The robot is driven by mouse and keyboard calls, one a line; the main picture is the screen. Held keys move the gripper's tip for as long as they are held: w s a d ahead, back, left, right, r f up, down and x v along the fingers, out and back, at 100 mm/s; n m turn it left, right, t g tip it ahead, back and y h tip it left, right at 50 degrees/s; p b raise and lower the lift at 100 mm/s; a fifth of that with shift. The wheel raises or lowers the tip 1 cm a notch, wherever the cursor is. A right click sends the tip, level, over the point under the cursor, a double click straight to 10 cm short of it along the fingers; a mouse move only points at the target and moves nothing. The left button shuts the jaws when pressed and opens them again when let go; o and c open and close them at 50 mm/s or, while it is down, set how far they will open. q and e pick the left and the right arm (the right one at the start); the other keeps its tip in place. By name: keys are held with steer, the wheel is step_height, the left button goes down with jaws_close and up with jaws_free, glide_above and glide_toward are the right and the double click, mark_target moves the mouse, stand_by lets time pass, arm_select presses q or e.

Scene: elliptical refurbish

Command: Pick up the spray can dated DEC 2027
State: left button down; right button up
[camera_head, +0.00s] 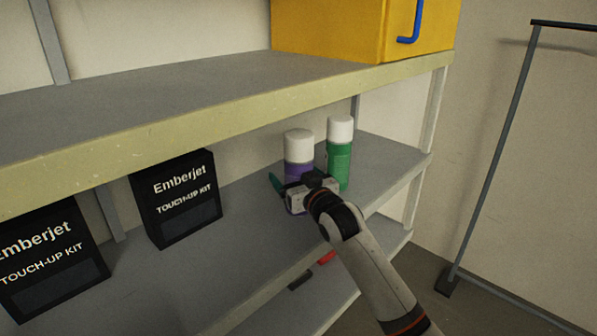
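A spray can with a white cap and purple body (299,158) stands upright on the middle shelf. A second can with a white cap and green body (339,160) stands upright just right of it and slightly further back. No date is readable on either can. My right gripper (294,181) is in front of the purple can and hides much of its lower body. One green-tipped finger shows left of the can, seemingly apart from it; the other finger is mostly hidden. The gripper looks open. My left gripper is not in view.
Two black Emberjet touch-up kit boxes (176,197) (45,262) stand left on the same shelf. The upper shelf (200,100) overhangs the cans and carries a yellow box (345,28). A red object (327,258) lies on the lower shelf. A metal frame (494,150) stands at right.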

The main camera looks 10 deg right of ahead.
steer(key=shift+s, duration=0.1)
steer(key=shift+c, duration=1)
steer(key=shift+d, duration=0.1)
steer(key=c, duration=1.2)
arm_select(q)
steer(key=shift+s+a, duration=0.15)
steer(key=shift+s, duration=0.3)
arm_select(e)
steer(key=shift+r, duration=0.1)
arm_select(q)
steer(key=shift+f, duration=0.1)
arm_select(e)
steer(key=shift+r, duration=0.1)
